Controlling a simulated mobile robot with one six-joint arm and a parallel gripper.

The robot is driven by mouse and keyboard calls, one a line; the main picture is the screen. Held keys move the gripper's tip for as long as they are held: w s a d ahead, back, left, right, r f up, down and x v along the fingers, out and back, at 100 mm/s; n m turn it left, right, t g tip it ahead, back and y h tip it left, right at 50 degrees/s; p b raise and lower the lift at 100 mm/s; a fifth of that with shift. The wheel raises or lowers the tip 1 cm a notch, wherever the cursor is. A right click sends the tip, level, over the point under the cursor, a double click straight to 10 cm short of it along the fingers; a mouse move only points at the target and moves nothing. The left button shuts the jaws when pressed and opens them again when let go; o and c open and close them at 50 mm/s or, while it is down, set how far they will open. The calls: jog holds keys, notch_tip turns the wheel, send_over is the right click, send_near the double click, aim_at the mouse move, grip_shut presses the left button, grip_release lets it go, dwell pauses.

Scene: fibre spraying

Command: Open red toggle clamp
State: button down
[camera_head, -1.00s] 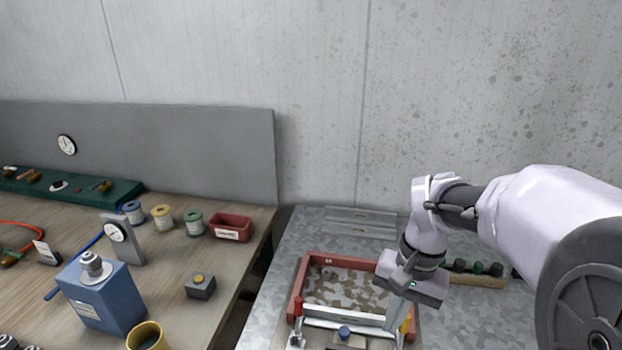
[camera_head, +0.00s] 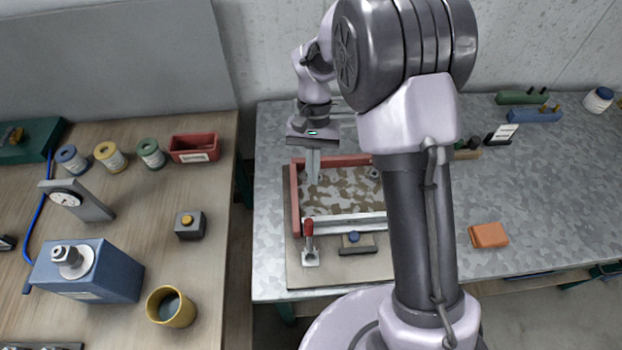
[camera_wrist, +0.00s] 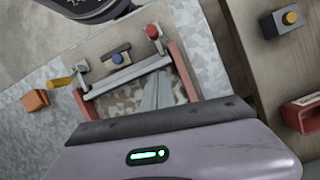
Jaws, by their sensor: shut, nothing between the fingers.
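The red toggle clamp (camera_head: 308,232) stands at the front left corner of the red-framed mould (camera_head: 295,205), with its red handle pointing up. In the wrist view its red knob (camera_wrist: 153,31) shows near the top, beyond the silver bar (camera_wrist: 125,76). My gripper (camera_head: 313,180) is shut and empty, pointing down over the back left part of the mould. It is apart from the clamp, behind it in the head view. The fingers also show in the wrist view (camera_wrist: 158,92). A yellow-handled clamp (camera_wrist: 60,82) sits at the other end of the bar; my arm hides it in the head view.
A blue-knobbed block (camera_head: 354,240) sits in front of the bar, close to the red clamp. An orange block (camera_head: 488,235) lies right on the metal table (camera_head: 540,200). The wooden bench (camera_head: 215,270) is left, across a gap. The table's right side has free room.

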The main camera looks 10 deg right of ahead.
aim_at(309, 233)
jog(key=s+f+b, duration=0.1)
jog(key=s+f, duration=0.1)
jog(key=f, duration=0.1)
jog(key=s+a+f+b, duration=0.1)
jog(key=s+f, duration=0.2)
jog(key=shift+s+a+f, duration=0.1)
jog(key=shift+f, duration=0.05)
jog(key=shift+s+a, duration=0.1)
jog(key=shift+s, duration=0.4)
jog(key=shift+w, duration=0.15)
